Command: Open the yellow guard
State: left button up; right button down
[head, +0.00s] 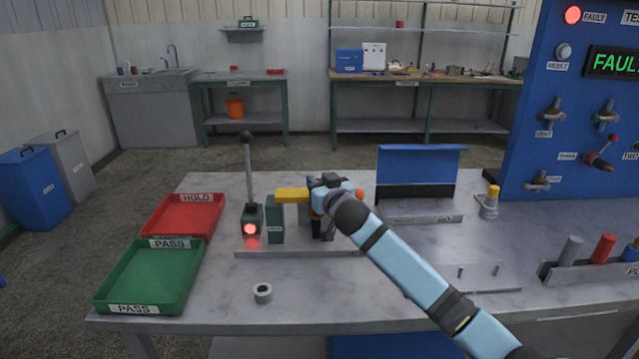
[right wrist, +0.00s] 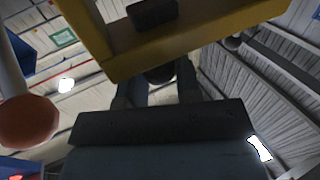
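The yellow guard (head: 291,195) is a block-like piece above a dark green box (head: 274,219) on the bench. In the right wrist view the yellow guard (right wrist: 180,35) spans the top, with a dark block on it. My right gripper (head: 324,182) is at the guard's right end in the head view. In the right wrist view its two dark fingers (right wrist: 158,88) stand apart, just below the guard's edge. I cannot tell whether they touch it. A dark rounded part shows between them, and the fingertips are partly hidden. My left gripper is not in view.
A lever (head: 248,170) with a black knob and a lit red lamp (head: 250,229) stands left of the guard. Red (head: 150,222) and green (head: 108,290) trays lie further left. A blue panel (head: 418,165) stands behind right, and a blue FAULT console (head: 540,110) at right.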

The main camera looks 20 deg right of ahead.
jog(key=shift+r+p, duration=0.3)
jog(key=shift+p, duration=0.25)
jog(key=shift+a+r+n+p, duration=0.15)
jog(key=shift+r+n+p, duration=0.4)
jog(key=shift+p, duration=0.65)
jog(key=r+n+p, duration=0.1)
jog(key=p, duration=0.1)
jog(key=a+r+g+p, duration=0.1)
jog(key=p, duration=0.2)
jog(key=r+n+p, duration=0.1)
jog(key=p, duration=0.1)
jog(key=shift+w+a+n+g+p, duration=0.3)
jog(key=shift+a+n+p, duration=0.05)
jog(key=shift+a, duration=0.05)
pick_arm(q)
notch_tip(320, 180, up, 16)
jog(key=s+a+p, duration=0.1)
jog(key=p, duration=1.1)
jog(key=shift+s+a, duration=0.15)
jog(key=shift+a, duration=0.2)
pick_arm(e)
jog(key=w+a+r+n+g+h, duration=0.1)
jog(key=w+a+n+g+h, duration=0.1)
jog(key=a+n, duration=0.6)
jog(key=shift+w+a+r+n+g+h, duration=0.4)
jog(key=shift+a+g+h, duration=0.2)
jog(key=shift+a+h, duration=0.6)
jog(key=shift+d+f, duration=0.1)
jog(key=shift+d, duration=0.1)
